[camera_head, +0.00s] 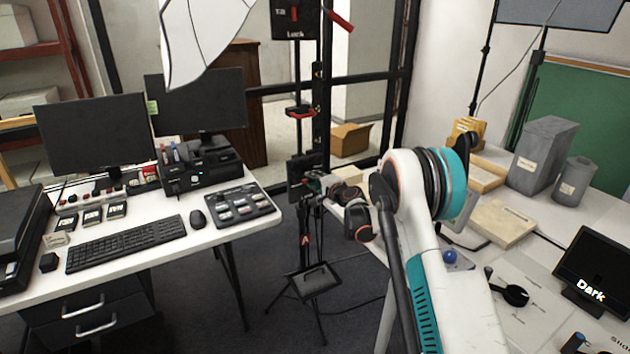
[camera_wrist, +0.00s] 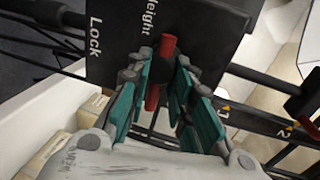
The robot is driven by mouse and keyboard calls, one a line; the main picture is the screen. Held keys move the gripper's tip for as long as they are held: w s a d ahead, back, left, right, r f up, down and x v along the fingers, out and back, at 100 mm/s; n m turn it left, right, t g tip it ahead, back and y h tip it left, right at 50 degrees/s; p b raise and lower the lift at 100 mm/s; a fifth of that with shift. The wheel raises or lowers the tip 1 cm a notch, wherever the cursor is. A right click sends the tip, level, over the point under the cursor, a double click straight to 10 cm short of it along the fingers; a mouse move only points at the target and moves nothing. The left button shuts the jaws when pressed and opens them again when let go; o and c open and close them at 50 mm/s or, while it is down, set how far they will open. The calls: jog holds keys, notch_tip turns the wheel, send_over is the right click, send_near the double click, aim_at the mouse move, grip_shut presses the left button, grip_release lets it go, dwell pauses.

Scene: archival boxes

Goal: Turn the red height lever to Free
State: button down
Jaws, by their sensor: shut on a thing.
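The black panel (camera_wrist: 207,28) with the words "Height" and "Lock" shows in the wrist view. The red height lever (camera_wrist: 168,46) sits on it, running between the teal finger pads of my gripper (camera_wrist: 161,68). My gripper is shut on the lever; the pads hide part of it. "Lock" is to the left of the lever, and no "Free" label is readable. In the head view my gripper (camera_head: 315,183) is at the black box on the upright column, and the lever there is hidden by my gripper and arm.
A red clamp (camera_head: 300,113) sits between. A desk (camera_head: 150,212) with monitors stands left; a white table (camera_head: 525,320) with boxes stands right.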

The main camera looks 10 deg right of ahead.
jog(key=c, duration=1.8)
grip_release()
jog(key=shift+a+f, duration=0.15)
jog(key=shift+f, duration=0.05)
jog(key=shift+c, duration=0.2)
jog(key=shift+o, duration=0.9)
jog(key=v, duration=1.2)
jog(key=shift+r, duration=0.1)
